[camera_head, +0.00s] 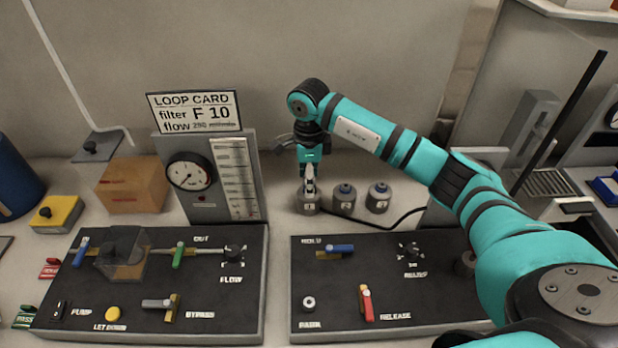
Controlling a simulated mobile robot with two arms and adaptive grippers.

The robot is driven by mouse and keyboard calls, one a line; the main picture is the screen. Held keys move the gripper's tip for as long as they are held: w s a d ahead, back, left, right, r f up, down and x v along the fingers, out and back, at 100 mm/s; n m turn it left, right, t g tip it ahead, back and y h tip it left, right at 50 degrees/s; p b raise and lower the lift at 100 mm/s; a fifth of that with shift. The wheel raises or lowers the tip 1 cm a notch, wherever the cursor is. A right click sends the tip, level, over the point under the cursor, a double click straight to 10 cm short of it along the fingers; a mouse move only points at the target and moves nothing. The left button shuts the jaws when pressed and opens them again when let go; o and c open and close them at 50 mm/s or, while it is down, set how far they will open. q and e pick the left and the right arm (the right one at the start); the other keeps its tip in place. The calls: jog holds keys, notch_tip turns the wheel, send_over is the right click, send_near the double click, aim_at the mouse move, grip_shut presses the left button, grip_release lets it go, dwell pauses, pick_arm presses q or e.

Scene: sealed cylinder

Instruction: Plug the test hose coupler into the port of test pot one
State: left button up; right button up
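Three small grey pots stand in a row behind the right panel. The leftmost, test pot one (307,208), has a pale label and is directly under my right gripper (309,186), which points down. The gripper covers the pot's top, so its port is hidden. A black test hose (385,228) curves along the bench from near pot one toward the right. I cannot make out the coupler, or whether the gripper's fingers hold it. My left gripper is out of view.
The right panel (345,285) with valves lies in front of the pots. The left panel (210,300) carries more valves. A gauge stand (190,175) with a loop card (195,112) and a cardboard box (132,185) stand left. My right arm covers the right side.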

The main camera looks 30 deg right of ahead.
jog(key=shift+r, duration=0.1)
notch_tip(320, 180, up, 12)
jog(key=shift+f, duration=0.1)
dwell(0.4)
jog(key=shift+f, duration=0.1)
dwell(0.4)
